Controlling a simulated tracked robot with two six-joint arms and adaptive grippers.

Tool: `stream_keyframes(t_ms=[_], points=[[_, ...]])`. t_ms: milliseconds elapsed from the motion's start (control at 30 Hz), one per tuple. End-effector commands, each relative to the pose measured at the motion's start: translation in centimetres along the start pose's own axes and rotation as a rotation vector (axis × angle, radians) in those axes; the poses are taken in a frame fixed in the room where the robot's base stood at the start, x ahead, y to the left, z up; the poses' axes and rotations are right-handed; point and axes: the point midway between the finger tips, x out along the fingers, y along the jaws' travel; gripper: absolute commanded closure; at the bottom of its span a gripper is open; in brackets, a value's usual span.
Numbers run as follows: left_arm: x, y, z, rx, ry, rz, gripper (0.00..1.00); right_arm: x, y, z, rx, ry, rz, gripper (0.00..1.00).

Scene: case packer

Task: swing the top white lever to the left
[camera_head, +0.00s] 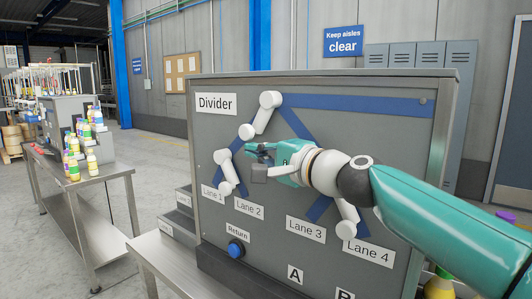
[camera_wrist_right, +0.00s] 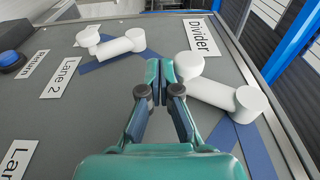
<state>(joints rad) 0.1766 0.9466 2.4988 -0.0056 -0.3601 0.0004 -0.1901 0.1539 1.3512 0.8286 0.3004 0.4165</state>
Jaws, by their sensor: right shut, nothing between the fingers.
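The top white lever (camera_head: 261,114) is on the grey panel below and right of the Divider sign. It slants from its upper right end down to its lower left end, along a blue stripe. In the right wrist view the lever (camera_wrist_right: 216,89) lies just right of my fingertips. My right gripper (camera_head: 260,154) is shut and empty, just below the lever's lower end in the head view. In the wrist view its closed fingertips (camera_wrist_right: 159,72) look close beside the lever's near end. I cannot tell whether they touch. My left gripper is not in view.
A lower left white lever (camera_head: 226,172) stands above the Lane 1 and Lane 2 signs. A lower right lever (camera_head: 346,217) is partly behind my right arm. A blue Return button (camera_head: 236,248) is at the lower left. The panel right of the top lever looks clear.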

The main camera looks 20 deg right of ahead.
Motion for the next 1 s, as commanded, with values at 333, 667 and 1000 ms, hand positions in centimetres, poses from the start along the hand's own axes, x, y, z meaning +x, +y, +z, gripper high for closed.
stream_keyframes(t_ms=[333,667,1000], points=[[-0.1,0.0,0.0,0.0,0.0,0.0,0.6,0.6,0.0,0.1,-0.002,0.0,0.0,1.0],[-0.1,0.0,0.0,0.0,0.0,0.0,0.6,0.5,0.0,0.1,-0.001,0.001,0.0,1.0],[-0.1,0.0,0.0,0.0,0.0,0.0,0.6,-2.3,-0.1,-0.1,0.001,0.003,-0.001,1.0]])
